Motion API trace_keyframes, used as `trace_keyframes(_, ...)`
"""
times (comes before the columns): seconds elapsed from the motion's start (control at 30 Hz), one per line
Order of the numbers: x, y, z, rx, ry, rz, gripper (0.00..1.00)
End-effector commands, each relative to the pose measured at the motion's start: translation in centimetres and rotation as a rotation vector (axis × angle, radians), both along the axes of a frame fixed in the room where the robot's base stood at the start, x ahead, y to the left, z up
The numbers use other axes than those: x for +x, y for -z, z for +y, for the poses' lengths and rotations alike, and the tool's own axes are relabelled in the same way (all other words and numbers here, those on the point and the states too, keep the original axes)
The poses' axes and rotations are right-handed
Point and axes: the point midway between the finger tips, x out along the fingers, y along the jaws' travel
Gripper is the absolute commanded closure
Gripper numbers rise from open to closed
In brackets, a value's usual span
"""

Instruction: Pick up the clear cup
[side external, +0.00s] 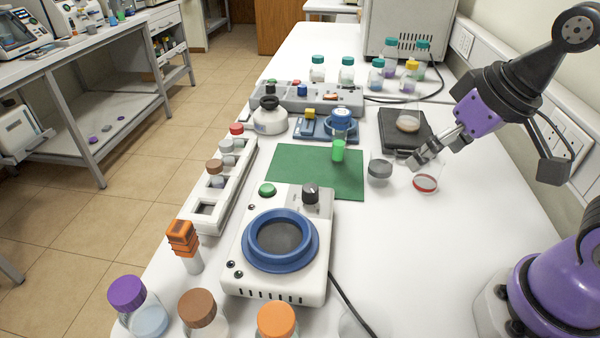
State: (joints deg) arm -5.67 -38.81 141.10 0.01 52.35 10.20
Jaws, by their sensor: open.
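Several clear cups are in view, and I cannot tell which one the task names. One clear cup with a red layer at its base (426,184) stands on the white bench, just below my gripper (424,157). My gripper is open and reaches down from the right, its fingertips at or near this cup's upper part; contact is unclear. A small clear cup with dark grey contents (380,169) stands just left of it. Another with beige contents (408,122) sits on a black pad (390,141). A faint clear vessel (355,324) shows at the bottom edge.
A green mat (300,172) lies left of the cups, with a green-filled tube (338,150) at its edge. A white device with a blue ring (256,270) stands in front. Several capped bottles (376,75) stand behind. Bare bench (440,270) lies front right.

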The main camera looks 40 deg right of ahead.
Motion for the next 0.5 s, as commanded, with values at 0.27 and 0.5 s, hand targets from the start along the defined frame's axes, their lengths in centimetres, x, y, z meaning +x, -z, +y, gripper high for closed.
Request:
trace_keyframes(0.27, -1.8, 3.0, 11.4, 0.166, 0.331, 0.315, 0.0)
trace_keyframes(0.5, -6.0, 5.5, 17.6, 0.123, 0.618, 0.43, 0.0)
